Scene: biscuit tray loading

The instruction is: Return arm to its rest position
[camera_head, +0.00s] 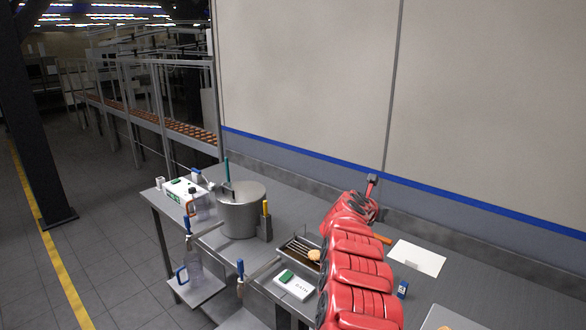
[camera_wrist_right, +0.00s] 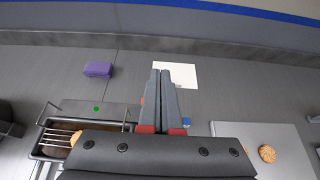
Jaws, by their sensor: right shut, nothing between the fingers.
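My right gripper (camera_wrist_right: 161,74) is shut and empty in the right wrist view, its two dark grey fingers together and pointing away above the table. In the head view my red right arm reaches over the table; I cannot make out its fingers clearly there. A wire-racked tray (camera_head: 290,257) with a biscuit (camera_head: 314,256) lies left of the arm. The tray (camera_wrist_right: 45,153) and biscuit (camera_wrist_right: 76,138) also show left of the gripper in the wrist view. My left gripper is not in view.
A steel pot (camera_head: 241,213) and tools stand on the table's left part. A white sheet (camera_head: 418,257) and small blue item (camera_head: 402,289) lie right of the arm. The wrist view shows a purple block (camera_wrist_right: 98,69) and a pale board (camera_wrist_right: 240,136) with biscuits. A wall runs behind.

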